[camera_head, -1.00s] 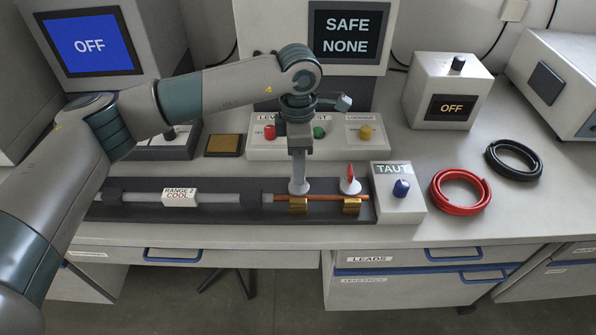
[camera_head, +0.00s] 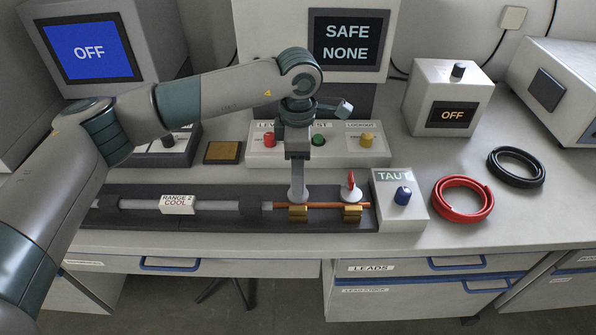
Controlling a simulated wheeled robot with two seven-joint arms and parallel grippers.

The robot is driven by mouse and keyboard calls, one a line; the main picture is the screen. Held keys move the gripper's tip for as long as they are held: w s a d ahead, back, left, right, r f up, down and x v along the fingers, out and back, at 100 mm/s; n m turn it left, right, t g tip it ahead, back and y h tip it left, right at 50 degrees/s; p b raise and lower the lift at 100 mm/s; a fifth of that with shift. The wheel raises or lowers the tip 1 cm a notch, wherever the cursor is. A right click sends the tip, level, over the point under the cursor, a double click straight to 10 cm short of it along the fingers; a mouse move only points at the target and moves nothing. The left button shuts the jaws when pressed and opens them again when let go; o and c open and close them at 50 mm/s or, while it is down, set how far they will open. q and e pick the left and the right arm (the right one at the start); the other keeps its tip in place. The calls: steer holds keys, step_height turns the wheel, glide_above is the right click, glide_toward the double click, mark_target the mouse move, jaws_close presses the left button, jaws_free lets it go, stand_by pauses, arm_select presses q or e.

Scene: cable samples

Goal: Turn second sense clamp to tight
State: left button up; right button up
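A fixture along the bench front holds a horizontal rod with a copper-coloured section at its right end. Two brass sense clamps sit on this section. The right clamp (camera_head: 352,213) has a white round top with a red lever (camera_head: 351,181) standing up. The left clamp (camera_head: 298,213) is directly under my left gripper (camera_head: 298,188), which points straight down at its white top. The gripper hides any lever there. I cannot tell whether its fingers are shut or holding something. My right gripper is not in view.
A TAUT box (camera_head: 401,212) with a blue knob stands right of the fixture. Behind is a panel (camera_head: 340,155) with red, green and yellow buttons. The monitor (camera_head: 347,40) reads SAFE NONE. Red (camera_head: 462,215) and black (camera_head: 516,183) cable coils lie at right.

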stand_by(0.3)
arm_select(q)
steer(key=shift+r, duration=0.65)
step_height(320, 180, up, 16)
steer(key=b, duration=0.2)
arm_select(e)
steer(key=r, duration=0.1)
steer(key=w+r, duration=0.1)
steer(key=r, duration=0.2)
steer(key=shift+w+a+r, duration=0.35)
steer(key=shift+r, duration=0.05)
